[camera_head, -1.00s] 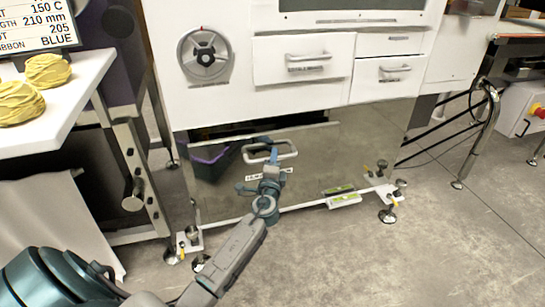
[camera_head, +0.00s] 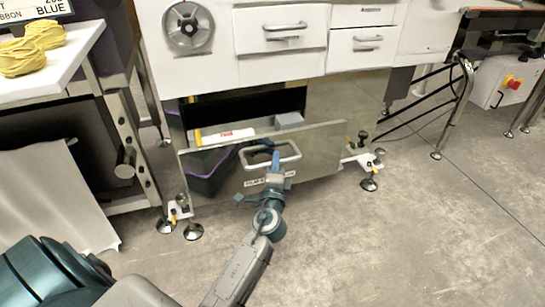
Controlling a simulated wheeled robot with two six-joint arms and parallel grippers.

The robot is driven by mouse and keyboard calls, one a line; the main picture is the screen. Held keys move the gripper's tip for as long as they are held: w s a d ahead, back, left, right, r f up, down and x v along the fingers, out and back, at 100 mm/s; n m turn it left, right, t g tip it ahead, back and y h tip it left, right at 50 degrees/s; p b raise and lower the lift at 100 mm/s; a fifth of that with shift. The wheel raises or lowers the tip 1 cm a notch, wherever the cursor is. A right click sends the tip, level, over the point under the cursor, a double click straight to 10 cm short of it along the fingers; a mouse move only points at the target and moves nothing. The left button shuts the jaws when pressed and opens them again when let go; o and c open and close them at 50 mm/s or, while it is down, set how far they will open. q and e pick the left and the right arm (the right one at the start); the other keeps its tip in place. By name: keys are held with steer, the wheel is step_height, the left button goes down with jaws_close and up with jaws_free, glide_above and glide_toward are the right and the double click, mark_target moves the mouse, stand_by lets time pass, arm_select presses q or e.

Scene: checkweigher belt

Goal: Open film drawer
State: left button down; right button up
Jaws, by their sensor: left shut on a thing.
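The film drawer (camera_head: 318,147) is the low steel-fronted drawer under the white machine. It stands partly open, its front pulled out toward me and slightly angled in the picture. A pale handle (camera_head: 291,153) sits on its front, above a small label. My left gripper (camera_head: 275,162) is at the handle and shut on it. My right gripper is not in view.
White drawers with handles (camera_head: 282,38) and a handwheel (camera_head: 188,27) are above. Levelling feet (camera_head: 369,184) stand on both sides of the drawer. A white table with yellow bundles (camera_head: 45,35) is at the left. The floor (camera_head: 390,245) at the right front is clear.

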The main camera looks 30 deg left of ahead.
arm_select(q)
steer(key=shift+s+d, duration=0.2)
steer(key=c, duration=1.4)
jaws_free()
steer(key=b+v, duration=0.1)
steer(key=v, duration=0.9)
steer(key=shift+s+d, duration=0.2)
steer(key=shift+s, duration=0.15)
steer(key=shift+f, duration=0.1)
